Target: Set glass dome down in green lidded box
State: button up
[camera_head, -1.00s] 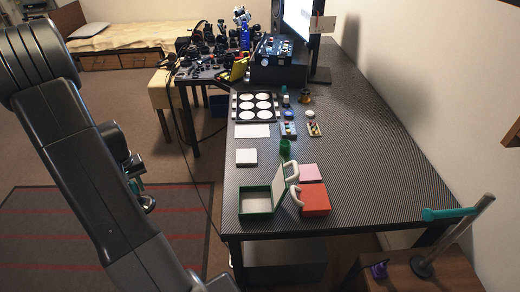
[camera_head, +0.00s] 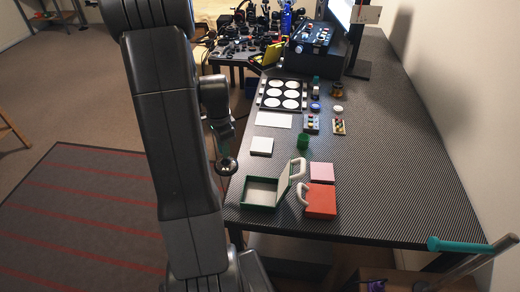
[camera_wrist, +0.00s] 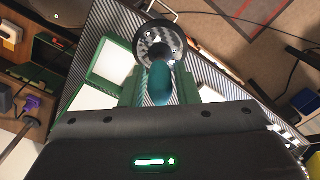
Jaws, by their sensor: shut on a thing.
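The green lidded box (camera_head: 258,208) stands on the near left part of the dark patterned table, its lid (camera_head: 284,181) raised on the right side. Its pale inside looks empty. My gripper (camera_head: 221,146) is shut on the glass dome (camera_head: 227,166), which shows as a small dark-rimmed round piece left of the box and above it in the picture. In the wrist view my gripper (camera_wrist: 160,88) has its green fingers around a teal part below the round, dark-rimmed dome (camera_wrist: 160,42). A green-framed box (camera_wrist: 92,62) lies left of the dome there, apart from it.
A red case (camera_head: 320,200) and pink block (camera_head: 321,171) with white handles stand right of the lid. A green cup (camera_head: 303,141) and white block (camera_head: 262,146) lie behind the box. A black tray of white discs (camera_head: 262,101) is farther back. The table's right side is clear.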

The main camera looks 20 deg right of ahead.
jog(key=s+d+r+m, duration=0.3)
jog(key=s+d+m, duration=0.6)
jog(key=m, duration=0.5)
jog(key=shift+a+f+b, duration=0.1)
jog(key=shift+f+b, duration=1.9)
jog(key=shift+f, duration=0.7)
jog(key=shift+f, duration=0.2)
jog(key=shift+f+b, duration=1.4)
jog(key=shift+f, duration=0.15)
jog(key=shift+f, duration=0.2)
jog(key=shift+f+b, duration=1.05)
jog(key=shift+f, duration=0.1)
jog(key=shift+f+b, duration=0.5)
jog(key=shift+f, duration=0.15)
